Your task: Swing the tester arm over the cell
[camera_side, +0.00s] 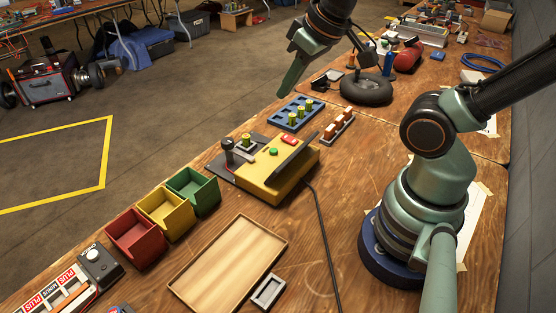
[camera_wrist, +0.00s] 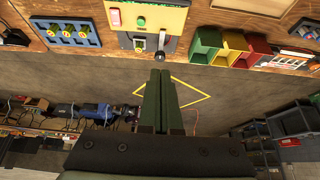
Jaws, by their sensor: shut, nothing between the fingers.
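The yellow tester (camera_side: 262,186) stands on the wooden bench with a green button and a red switch on top. A cell (camera_side: 246,139) sits upright in a light holder on its dark base plate; it also shows in the wrist view (camera_wrist: 138,43). The tester arm (camera_side: 228,152), dark with a black knob, stands beside the cell, not over it. In the wrist view the tester arm (camera_wrist: 161,48) lies just right of the cell. My gripper (camera_side: 283,92) is shut and empty, in the air above and beyond the tester. In the wrist view my gripper's fingertips (camera_wrist: 160,72) are just below the knob.
A blue rack (camera_side: 296,113) with several cells and a tray of brown blocks (camera_side: 338,126) stand behind the tester. Red (camera_side: 136,237), yellow and green bins line the bench edge. A wooden tray (camera_side: 228,265) lies in front. A black cable (camera_side: 322,228) runs across the bench.

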